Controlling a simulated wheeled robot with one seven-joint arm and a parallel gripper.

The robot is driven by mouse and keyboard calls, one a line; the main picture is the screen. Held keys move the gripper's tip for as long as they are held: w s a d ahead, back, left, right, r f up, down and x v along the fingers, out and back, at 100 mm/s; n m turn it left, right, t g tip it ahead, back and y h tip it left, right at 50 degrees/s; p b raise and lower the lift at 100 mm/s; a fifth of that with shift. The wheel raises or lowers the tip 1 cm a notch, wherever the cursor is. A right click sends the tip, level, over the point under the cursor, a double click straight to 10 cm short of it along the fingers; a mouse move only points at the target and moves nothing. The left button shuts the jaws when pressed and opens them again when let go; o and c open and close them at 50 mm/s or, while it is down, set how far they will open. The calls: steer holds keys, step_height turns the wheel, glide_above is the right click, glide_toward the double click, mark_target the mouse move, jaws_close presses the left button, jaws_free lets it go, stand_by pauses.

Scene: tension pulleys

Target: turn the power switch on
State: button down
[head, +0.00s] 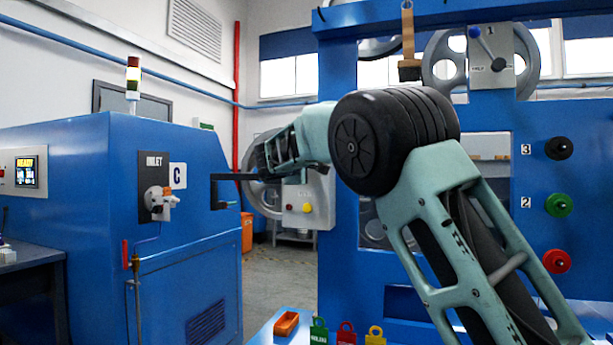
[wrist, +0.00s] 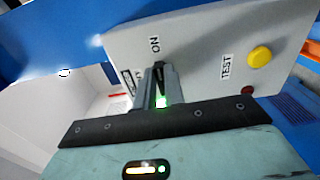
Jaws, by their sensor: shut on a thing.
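The power switch (wrist: 160,88) is on a grey control panel (wrist: 207,47) in the wrist view. Its dark lever sits between the two grey fingers of my gripper (wrist: 160,76), which is shut on it. The label ON is just beyond the fingertips; another label to the left is partly covered by a finger. A green glow shows between the fingers. In the head view the panel (head: 296,187) is behind the end of my arm, and the switch and fingertips cannot be made out there.
A yellow button (wrist: 259,56) marked TEST and a small red one (wrist: 250,90) are right of the switch. A blue machine cabinet (head: 75,180) stands at the left. A blue frame with coloured knobs (head: 558,204) is at the right.

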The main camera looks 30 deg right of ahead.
steer(key=shift+f, duration=0.1)
stand_by(0.3)
steer(key=c, duration=1.5)
jaws_free()
steer(key=shift+a, duration=0.1)
steer(key=b+v, duration=0.2)
steer(key=v, duration=1.5)
steer(key=shift+s+a+b, duration=0.1)
steer(key=shift+s+b, duration=0.05)
steer(key=shift+b, duration=0.25)
steer(key=shift+f, duration=0.1)
